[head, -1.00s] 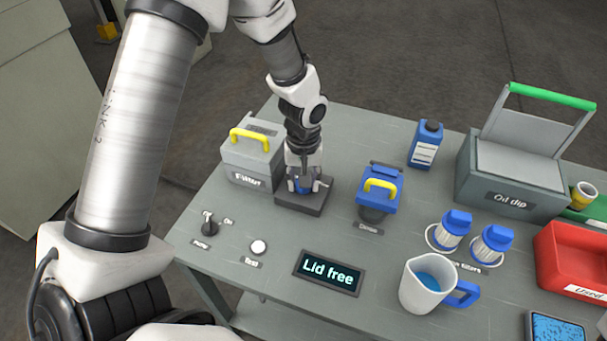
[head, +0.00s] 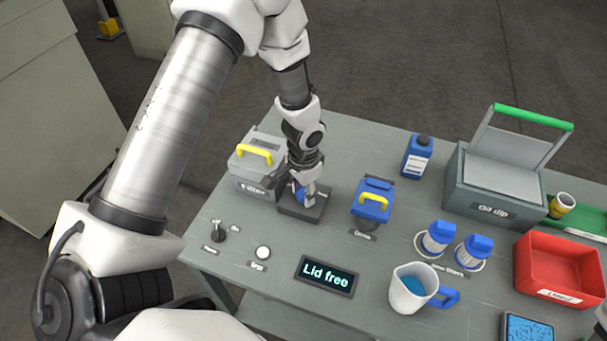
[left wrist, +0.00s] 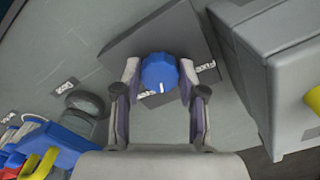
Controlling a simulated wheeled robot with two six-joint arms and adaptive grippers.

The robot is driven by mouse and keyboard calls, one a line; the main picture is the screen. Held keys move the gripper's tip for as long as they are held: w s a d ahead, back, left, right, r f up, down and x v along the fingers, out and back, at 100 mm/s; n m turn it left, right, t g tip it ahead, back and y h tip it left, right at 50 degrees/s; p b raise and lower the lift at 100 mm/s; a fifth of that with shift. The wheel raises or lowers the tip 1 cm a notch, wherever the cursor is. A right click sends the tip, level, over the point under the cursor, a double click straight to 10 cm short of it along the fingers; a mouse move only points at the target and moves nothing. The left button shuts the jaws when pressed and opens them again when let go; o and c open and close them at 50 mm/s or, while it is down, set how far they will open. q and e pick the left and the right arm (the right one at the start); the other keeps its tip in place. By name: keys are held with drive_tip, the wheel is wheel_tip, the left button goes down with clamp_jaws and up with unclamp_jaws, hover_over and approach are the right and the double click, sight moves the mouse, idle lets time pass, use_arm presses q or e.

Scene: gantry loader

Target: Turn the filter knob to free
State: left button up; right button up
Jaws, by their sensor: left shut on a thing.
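The filter knob (left wrist: 159,72) is round and blue with a white pointer mark. It sits on a dark grey base plate (head: 287,207) beside the grey filter box (head: 240,182). My left gripper (head: 306,190) is over the plate in the head view and partly hides the knob. In the left wrist view its two fingers (left wrist: 159,77) close on the knob from both sides. The pointer mark faces the bottom of that picture. A small label (left wrist: 205,68) beside the knob is too blurred to read.
A display (head: 327,276) reads "Lid free". A blue-topped container with a yellow handle (head: 371,203) stands right of the knob plate. A black switch (head: 218,232) and a white button (head: 263,253) are nearer the front. A jug (head: 408,287) and red bin (head: 555,270) are farther right.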

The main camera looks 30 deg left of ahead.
sight(304, 193)
use_arm(q)
drive_tip(key=shift+m+p, duration=1.4)
drive_tip(key=shift+m, duration=0.9)
drive_tip(key=o, duration=1.1)
drive_tip(key=shift+o, duration=0.2)
wheel_tip(304, 193, up, 12)
drive_tip(key=shift+f, duration=0.1)
